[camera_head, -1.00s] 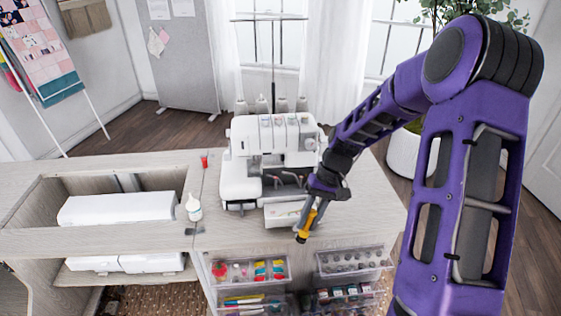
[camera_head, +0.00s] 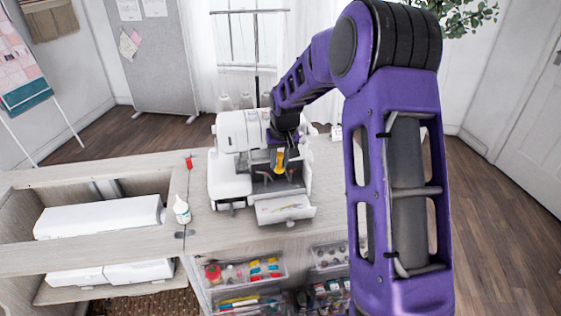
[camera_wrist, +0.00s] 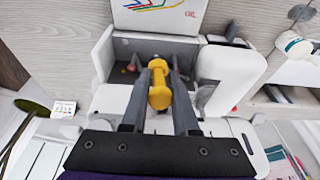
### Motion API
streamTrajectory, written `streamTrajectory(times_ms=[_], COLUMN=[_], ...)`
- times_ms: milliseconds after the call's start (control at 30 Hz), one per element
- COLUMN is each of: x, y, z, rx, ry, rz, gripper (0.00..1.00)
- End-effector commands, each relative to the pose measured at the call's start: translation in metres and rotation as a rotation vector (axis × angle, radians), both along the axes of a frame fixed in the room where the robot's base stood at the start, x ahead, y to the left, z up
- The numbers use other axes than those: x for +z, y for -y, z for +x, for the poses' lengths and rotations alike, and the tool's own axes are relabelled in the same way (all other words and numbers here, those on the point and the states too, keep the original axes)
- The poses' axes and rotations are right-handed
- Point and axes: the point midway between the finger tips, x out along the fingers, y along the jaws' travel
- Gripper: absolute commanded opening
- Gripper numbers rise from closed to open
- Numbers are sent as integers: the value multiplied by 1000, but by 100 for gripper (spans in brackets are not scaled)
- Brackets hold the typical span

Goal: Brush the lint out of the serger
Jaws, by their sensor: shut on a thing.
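The white serger (camera_head: 230,178) stands on the wooden cabinet top in the head view. Its front cover (camera_head: 285,208) is folded down and shows coloured threading lines, also seen in the wrist view (camera_wrist: 158,14). The grey looper area behind the cover is open. My gripper (camera_wrist: 158,92) is shut on a yellow-handled tool (camera_wrist: 159,86), which looks like the lint brush; its yellow handle also shows in the head view (camera_head: 280,161). The gripper is at the serger's open front, above the looper area. The brush's bristles and any lint are hidden or too small to tell.
A white bottle (camera_head: 182,210) and a small red item (camera_head: 189,162) stand left of the serger. A white machine (camera_head: 100,217) lies in the cabinet's left opening. Clear drawers (camera_head: 242,272) of supplies stick out below the front edge. Thread stands rise behind the serger.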

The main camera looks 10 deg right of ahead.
Motion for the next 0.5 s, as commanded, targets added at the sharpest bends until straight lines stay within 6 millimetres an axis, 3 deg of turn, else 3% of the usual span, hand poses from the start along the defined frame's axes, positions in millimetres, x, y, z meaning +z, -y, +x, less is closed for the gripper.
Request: streamTrajectory(times_ms=[133, 500], x=[-19, -65], y=[0, 0], z=[10, 8], rx=[0, 0], ry=[-2, -2], rz=[1, 1], gripper=[0, 0])
